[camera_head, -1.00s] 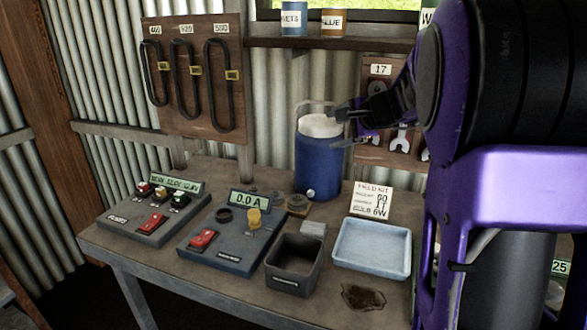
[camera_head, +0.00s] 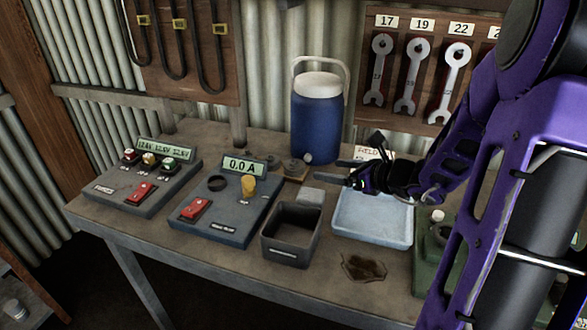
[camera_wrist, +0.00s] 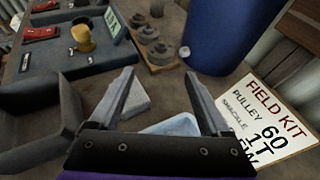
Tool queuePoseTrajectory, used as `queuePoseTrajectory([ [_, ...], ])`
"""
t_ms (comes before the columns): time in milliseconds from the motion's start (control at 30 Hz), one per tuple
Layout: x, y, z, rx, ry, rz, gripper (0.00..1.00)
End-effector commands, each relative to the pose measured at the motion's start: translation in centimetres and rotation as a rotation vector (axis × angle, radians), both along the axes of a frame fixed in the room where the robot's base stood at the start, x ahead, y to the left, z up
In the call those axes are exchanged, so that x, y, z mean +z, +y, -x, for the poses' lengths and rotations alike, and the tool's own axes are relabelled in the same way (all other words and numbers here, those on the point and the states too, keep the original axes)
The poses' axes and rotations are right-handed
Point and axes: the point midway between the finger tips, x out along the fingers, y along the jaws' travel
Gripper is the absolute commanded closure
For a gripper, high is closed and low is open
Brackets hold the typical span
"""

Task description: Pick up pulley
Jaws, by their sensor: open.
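Several grey round parts that look like pulleys stand on a wooden board (camera_wrist: 173,68) at the top middle of the wrist view. I can make out a front one (camera_wrist: 161,53) and others behind it. In the head view they are small, at the foot of the blue cooler (camera_head: 294,167). My gripper (camera_head: 338,171) is open and empty, above the table near the blue tray (camera_head: 372,232). In the wrist view its two fingers (camera_wrist: 159,75) are spread, with the pulleys beyond the fingertips and apart from them. Size markings on the pulleys cannot be read.
The blue cooler (camera_head: 318,122) stands behind the board. A field kit card (camera_wrist: 262,118) naming "PULLEY 60" is near my right finger. A dark open bin (camera_head: 291,248), a grey block (camera_head: 310,196) and a meter box with a yellow knob (camera_head: 222,227) stand left of the tray.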

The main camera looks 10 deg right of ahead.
Motion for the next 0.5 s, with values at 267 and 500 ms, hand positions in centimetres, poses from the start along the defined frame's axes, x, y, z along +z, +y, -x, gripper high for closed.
queuePoseTrajectory([
  [267,-2.4,3.0,-4.6,0.004,0.000,0.000,0.19],
  [500,-3.1,4.0,-6.3,0.002,-0.001,0.002,0.19],
])
